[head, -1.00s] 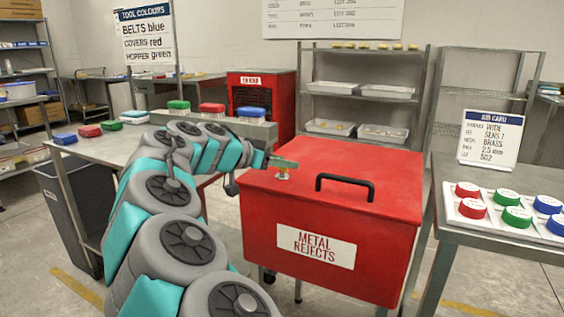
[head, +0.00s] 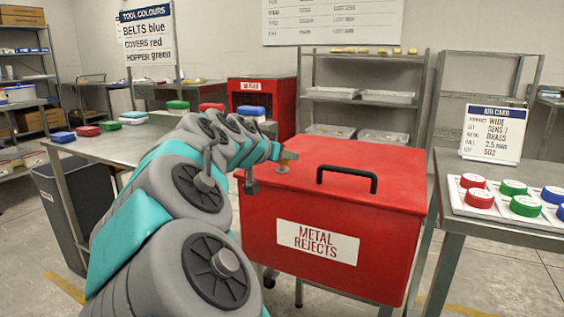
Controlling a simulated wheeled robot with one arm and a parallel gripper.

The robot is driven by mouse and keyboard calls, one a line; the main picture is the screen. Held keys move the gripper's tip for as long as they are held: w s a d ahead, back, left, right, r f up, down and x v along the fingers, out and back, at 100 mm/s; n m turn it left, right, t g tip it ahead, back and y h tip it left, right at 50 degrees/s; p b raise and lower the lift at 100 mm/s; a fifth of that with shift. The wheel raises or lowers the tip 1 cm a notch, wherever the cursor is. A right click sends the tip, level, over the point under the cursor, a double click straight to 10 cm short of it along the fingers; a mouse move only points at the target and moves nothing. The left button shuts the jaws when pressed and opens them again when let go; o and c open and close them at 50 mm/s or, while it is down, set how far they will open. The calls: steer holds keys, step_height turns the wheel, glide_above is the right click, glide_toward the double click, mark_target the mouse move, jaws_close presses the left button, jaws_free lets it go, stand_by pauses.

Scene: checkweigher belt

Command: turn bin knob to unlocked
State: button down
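The red metal rejects bin (head: 385,240) stands in the middle of the head view with its lid down. The small brass-coloured bin knob (head: 283,168) is on the lid's back left part, left of the black handle. My arm reaches in from the lower left. My gripper (head: 288,156) is at the knob, just above or on it. It is small and partly hidden by my own arm, so I cannot tell whether its fingers touch or grip the knob. The knob's lock marking is too small to read.
A table (head: 480,222) with red, green and blue round pieces on a white board and a job card (head: 493,134) is at the right. A grey waste bin (head: 75,208) stands below the left table.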

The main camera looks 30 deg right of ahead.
steer(key=shift+t, duration=0.3)
steer(key=shift+c, duration=1.4)
jaws_free()
steer(key=shift+a+r, duration=0.1)
steer(key=v, duration=0.7)
steer(key=shift+s+r+b, duration=0.2)
steer(key=shift+s+b, duration=0.05)
steer(key=shift+b, duration=0.15)
steer(key=shift+a, duration=0.15)
